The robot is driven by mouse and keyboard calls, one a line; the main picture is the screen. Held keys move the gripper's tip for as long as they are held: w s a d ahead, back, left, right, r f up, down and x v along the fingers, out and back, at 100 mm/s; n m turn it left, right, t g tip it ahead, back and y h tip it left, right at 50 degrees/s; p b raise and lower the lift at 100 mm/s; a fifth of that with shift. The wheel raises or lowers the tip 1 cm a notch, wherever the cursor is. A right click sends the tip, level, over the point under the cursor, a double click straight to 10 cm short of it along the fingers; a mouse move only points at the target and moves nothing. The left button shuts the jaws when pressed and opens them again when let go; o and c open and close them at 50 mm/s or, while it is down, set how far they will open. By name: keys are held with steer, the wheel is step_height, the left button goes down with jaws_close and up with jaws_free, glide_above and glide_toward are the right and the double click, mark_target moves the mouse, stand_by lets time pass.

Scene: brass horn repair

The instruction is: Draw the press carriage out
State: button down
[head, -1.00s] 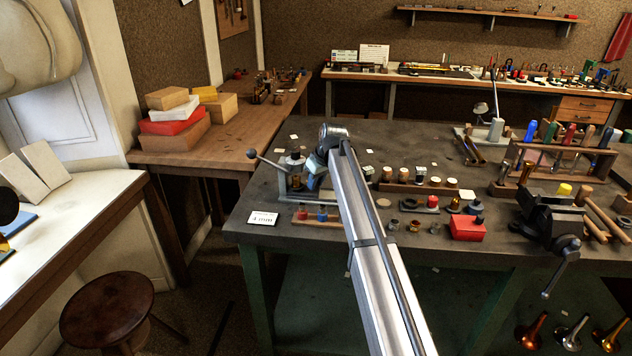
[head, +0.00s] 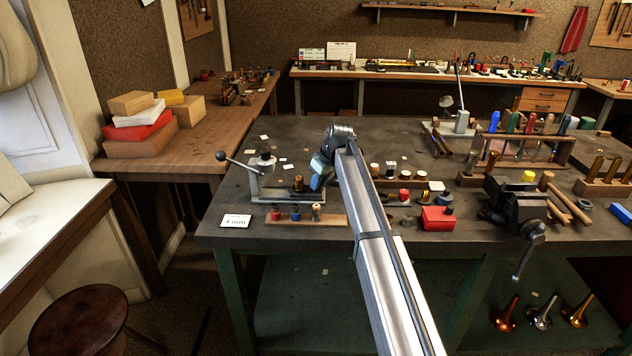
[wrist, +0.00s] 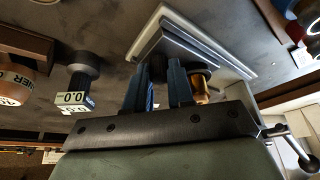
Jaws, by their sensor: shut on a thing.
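The small bench press (head: 258,178) stands at the left of the dark bench in the head view, with its lever and ball knob reaching out left. Its carriage (head: 298,185), bearing a dark and brass piece, sits on the rails to the right of the press column. My gripper (head: 318,181) is at the carriage's right end. In the wrist view, my gripper's blue fingers (wrist: 158,88) are shut about a dark knob that seems to be the carriage's handle, largely hidden between them. The brass piece (wrist: 201,88) shows beside the right finger, and the pale press base (wrist: 175,28) lies beyond.
A wooden strip with coloured pieces (head: 335,220) lies in front of the press, beside a white card (head: 235,221). A rack of small parts (head: 405,183) stands right of my gripper. A red box (head: 438,218) and a vise (head: 515,205) are farther right.

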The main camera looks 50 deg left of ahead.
steer(key=c, duration=1.2)
jaws_free()
steer(key=shift+w+d, duration=0.25)
steer(key=shift+w, duration=0.05)
steer(key=shift+o, duration=1.1)
steer(key=shift+s+a, duration=0.1)
steer(key=shift+r, duration=0.1)
steer(key=v, duration=1.3)
steer(key=shift+r, duration=0.3)
